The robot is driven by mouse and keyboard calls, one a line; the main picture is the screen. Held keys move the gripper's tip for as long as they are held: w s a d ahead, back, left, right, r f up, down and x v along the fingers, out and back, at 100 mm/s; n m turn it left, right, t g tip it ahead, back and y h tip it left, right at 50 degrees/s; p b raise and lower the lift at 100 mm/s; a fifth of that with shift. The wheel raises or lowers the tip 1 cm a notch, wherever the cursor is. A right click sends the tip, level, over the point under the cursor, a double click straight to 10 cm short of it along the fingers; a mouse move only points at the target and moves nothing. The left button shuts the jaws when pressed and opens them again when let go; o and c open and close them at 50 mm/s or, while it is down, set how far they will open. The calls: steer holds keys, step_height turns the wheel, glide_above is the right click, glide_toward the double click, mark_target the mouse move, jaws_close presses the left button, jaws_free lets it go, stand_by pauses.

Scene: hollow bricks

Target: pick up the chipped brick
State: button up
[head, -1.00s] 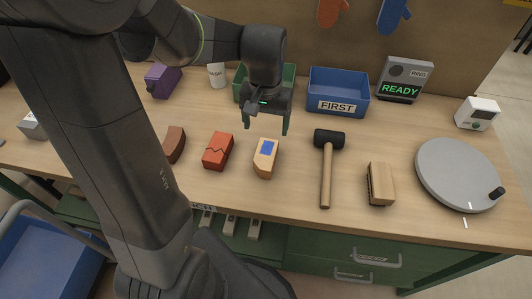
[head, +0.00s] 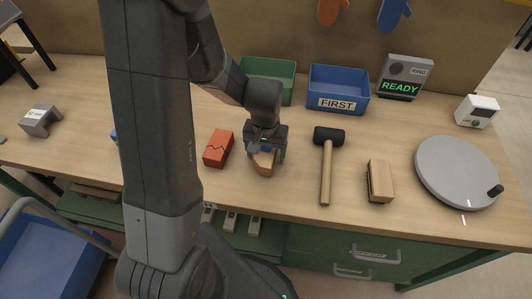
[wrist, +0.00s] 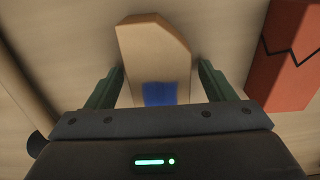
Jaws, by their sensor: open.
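The tan brick with a blue patch and a cut-off corner, the chipped brick (head: 264,166), lies on the workbench under my gripper (head: 266,153), which hides part of it. In the wrist view the chipped brick (wrist: 155,50) lies between the two green fingers of my gripper (wrist: 158,82). The cut corner is at its upper right. The fingers are open, one on each side, with a small gap showing at each side. The red brick with a dark zigzag crack (head: 218,148) lies just left of it and also shows in the wrist view (wrist: 290,55).
A mallet (head: 325,170), a wooden brush (head: 379,181) and a grey turntable (head: 457,172) lie to the right. A blue bin marked FIRST (head: 338,92) and a green bin (head: 268,80) stand behind. My arm blocks part of the bench on the left.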

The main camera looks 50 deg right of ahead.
steer(key=shift+f, duration=0.15)
steer(key=c, duration=1.4)
